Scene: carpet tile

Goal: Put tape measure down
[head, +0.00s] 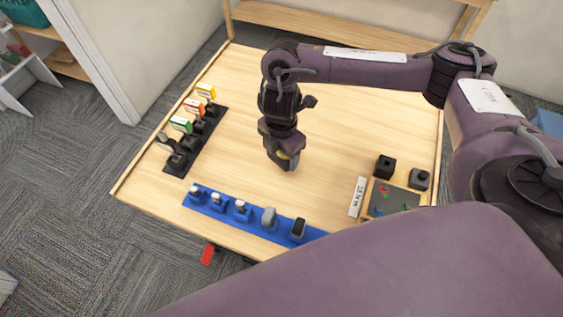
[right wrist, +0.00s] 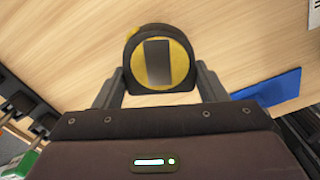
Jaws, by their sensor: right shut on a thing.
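The tape measure (right wrist: 158,58) is round, black and yellow with a dark strip across its face. My right gripper (right wrist: 160,88) is shut on it, with one finger on each side in the right wrist view. I cannot tell whether the tape measure touches the table top. My left gripper is not in view.
A dark strip (head: 178,166) with several coloured items on stands lies at the table's left. A blue mat (head: 200,205) with several holders runs along the near edge. The table's middle is bare.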

